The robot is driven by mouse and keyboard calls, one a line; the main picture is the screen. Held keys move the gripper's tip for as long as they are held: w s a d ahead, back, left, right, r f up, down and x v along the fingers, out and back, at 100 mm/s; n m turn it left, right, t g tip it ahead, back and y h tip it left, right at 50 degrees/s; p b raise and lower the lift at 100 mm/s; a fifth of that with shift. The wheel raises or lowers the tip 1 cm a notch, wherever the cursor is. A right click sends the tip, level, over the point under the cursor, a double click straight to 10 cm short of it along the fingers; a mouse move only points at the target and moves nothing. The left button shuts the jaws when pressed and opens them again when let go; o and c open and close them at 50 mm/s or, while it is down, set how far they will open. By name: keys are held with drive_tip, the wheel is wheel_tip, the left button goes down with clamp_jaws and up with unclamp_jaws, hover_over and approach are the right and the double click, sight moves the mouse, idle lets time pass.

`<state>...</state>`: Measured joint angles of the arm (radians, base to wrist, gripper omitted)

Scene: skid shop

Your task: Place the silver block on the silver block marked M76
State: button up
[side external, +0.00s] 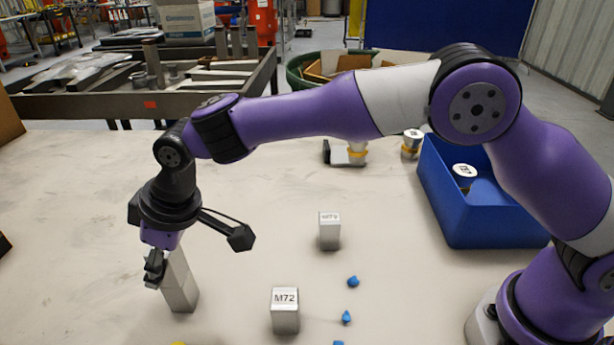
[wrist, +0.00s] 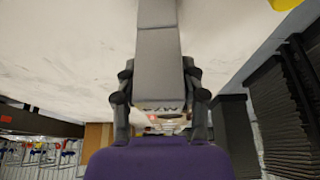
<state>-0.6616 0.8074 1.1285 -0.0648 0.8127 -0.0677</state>
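Two silver blocks stand one on top of the other at the lower left of the side view: the upper silver block (side external: 176,264) and the lower silver block (side external: 182,299). My gripper (side external: 155,268) is at the upper block, its fingers on either side of it. In the wrist view the fingers (wrist: 159,80) appear to press both sides of the upper block (wrist: 158,62), and a seam separates it from the lower block (wrist: 156,13). The marking on the upper block is upside down and hard to read. The lower block's marking is hidden.
A silver block marked M72 (side external: 285,311) and another silver block (side external: 329,231) with a blurred marking stand to the right. Small blue pieces (side external: 352,281) lie near them. A blue bin (side external: 480,222) stands at the right. The table's middle is mostly clear.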

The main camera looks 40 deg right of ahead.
drive_tip(key=shift+o, duration=0.3)
drive_tip(key=shift+r, duration=0.1)
drive_tip(key=v, duration=1.2)
drive_tip(key=d+r+m, duration=0.2)
drive_tip(key=d+r, duration=0.1)
drive_tip(key=d, duration=0.5)
drive_tip(key=s+d+f+m+t+h, duration=0.1)
drive_tip(key=s+d+f+m, duration=0.1)
drive_tip(key=s+d, duration=0.5)
drive_tip(key=s+d+f+m+t+h, duration=0.1)
drive_tip(key=s+d+m, duration=0.4)
drive_tip(key=d, duration=0.8)
drive_tip(key=s+f+h, duration=0.1)
drive_tip(key=s, duration=0.2)
drive_tip(key=shift+d+f, duration=0.15)
drive_tip(key=shift+f, duration=0.1)
